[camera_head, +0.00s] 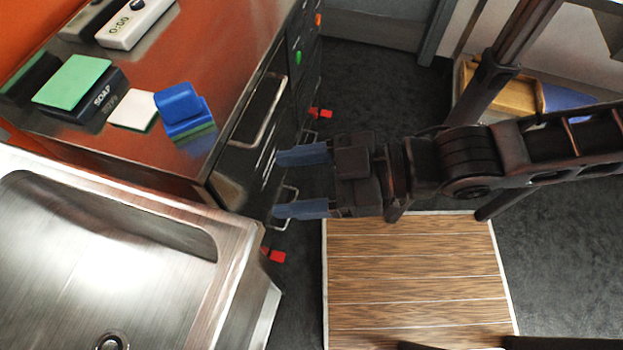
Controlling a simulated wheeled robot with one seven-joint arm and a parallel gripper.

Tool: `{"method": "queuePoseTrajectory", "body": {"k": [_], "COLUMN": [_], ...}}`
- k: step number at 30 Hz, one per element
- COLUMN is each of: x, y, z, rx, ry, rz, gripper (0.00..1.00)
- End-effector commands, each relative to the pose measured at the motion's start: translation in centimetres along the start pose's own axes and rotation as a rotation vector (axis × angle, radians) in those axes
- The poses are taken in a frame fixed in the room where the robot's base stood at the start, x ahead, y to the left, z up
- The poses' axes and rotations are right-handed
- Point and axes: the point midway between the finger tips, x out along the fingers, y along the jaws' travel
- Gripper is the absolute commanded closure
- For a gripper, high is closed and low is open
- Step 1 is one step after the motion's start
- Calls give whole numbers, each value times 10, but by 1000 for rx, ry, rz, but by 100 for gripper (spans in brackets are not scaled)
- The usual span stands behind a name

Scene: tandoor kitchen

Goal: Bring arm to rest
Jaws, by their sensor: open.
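My gripper (302,181) is open and empty, its two blue fingers spread apart and pointing left. It hangs in front of the steel counter's drawer fronts, seen from above. My dark arm (470,162) reaches in from the right edge of the view. The space between the fingertips shows only the dark cabinet side and floor. I cannot tell whether a fingertip touches the drawer handle beside it.
A steel sink (110,265) fills the lower left. The counter (190,60) holds a soap box (105,92) with a green sponge (72,80), a blue holder (182,108) and a timer (135,22). A drawer handle (270,112) juts out. A slatted wooden mat (410,275) lies on the dark floor.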

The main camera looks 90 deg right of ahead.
Motion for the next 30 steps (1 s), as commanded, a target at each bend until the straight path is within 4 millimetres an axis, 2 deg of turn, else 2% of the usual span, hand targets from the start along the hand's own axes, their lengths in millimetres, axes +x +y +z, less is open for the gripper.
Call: {"method": "queuePoseTrajectory", "body": {"k": [3,6,30], "x": [-17,-21,-21], "y": [-10,-12,-12], "z": [-1,-2,-2], "rx": [36,46,46], "ry": [-5,-5,-4], "rz": [-2,-2,-2], "gripper": [32,32,32]}}
